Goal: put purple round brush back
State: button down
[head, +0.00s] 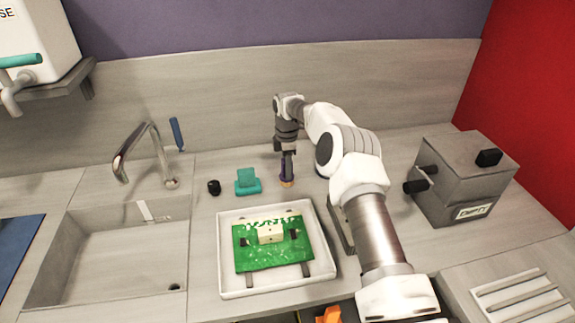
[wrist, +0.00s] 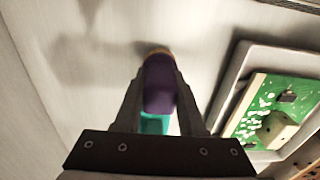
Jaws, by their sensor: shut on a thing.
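The purple round brush (wrist: 159,85) is held upright between the two fingers of my gripper (wrist: 162,95) in the wrist view. In the head view, my gripper (head: 288,160) is over the back of the counter, with the brush's tan lower end (head: 287,183) at or just above the surface. I cannot tell whether it touches. A teal block-like thing (head: 247,183) stands to the left of the brush, apart from it. It shows partly behind the fingers in the wrist view (wrist: 154,124).
A white tray (head: 226,271) with a green board (head: 262,258) lies in front of the gripper. A small black cylinder (head: 214,187) stands left of the teal thing. A sink (head: 115,255) is at left, and a grey labelled box (head: 462,178) at right.

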jog(key=shift+f, duration=0.25)
jog(key=c, duration=0.5)
grip_release()
jog(key=shift+r, duration=0.15)
notch_tip(320, 180, up, 17)
jog(key=p, duration=0.2)
jog(key=shift+d+r, duration=0.2)
jog(key=shift+d, duration=0.05)
